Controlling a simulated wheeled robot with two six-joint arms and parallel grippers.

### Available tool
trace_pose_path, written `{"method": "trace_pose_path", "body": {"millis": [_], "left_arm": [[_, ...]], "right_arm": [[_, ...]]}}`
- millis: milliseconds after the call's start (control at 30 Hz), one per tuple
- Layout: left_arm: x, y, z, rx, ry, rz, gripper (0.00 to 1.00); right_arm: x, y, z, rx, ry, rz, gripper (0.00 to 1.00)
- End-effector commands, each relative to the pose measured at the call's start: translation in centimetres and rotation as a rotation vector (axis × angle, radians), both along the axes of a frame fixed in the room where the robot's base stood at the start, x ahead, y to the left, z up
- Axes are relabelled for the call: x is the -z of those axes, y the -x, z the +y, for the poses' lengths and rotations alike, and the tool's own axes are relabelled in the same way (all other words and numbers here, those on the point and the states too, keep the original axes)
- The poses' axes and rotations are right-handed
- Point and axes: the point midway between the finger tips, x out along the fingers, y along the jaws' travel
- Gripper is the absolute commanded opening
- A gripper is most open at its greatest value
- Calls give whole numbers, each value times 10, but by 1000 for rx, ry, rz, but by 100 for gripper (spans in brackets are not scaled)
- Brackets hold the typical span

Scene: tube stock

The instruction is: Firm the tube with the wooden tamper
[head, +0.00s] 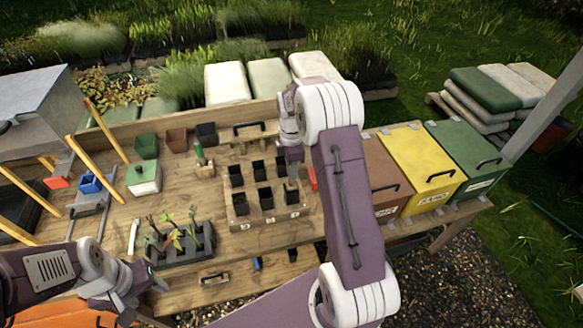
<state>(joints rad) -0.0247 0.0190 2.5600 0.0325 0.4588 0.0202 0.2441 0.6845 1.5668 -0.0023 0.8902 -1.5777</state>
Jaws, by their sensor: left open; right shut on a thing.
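A wooden rack (231,220) with several square black tubes (236,175) stands on the bench, with labels along its front edge. My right gripper (292,160) comes down over the rack's right column and is shut on the wooden tamper (292,184). Only a short part of the tamper shows below the jaws. Its lower end is at a right-hand tube; I cannot tell whether it is inside the tube or just above it. My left gripper (150,284) is open and empty at the bench's front left, apart from the rack.
A dark tray of seedlings (185,247) stands left of the rack. Brown (377,172), yellow (424,158) and green lidded bins (466,145) stand to the right.

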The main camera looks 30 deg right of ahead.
Motion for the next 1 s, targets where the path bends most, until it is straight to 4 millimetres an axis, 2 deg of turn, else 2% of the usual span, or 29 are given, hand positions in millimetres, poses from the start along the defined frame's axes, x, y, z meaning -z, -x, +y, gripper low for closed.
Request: {"method": "trace_pose_path", "body": {"millis": [400,1000], "left_arm": [[8,0,0,0,0,0,54],[7,0,0,0,0,0,54]], "right_arm": [[13,0,0,0,0,-1,0],[17,0,0,0,0,0,0]]}}
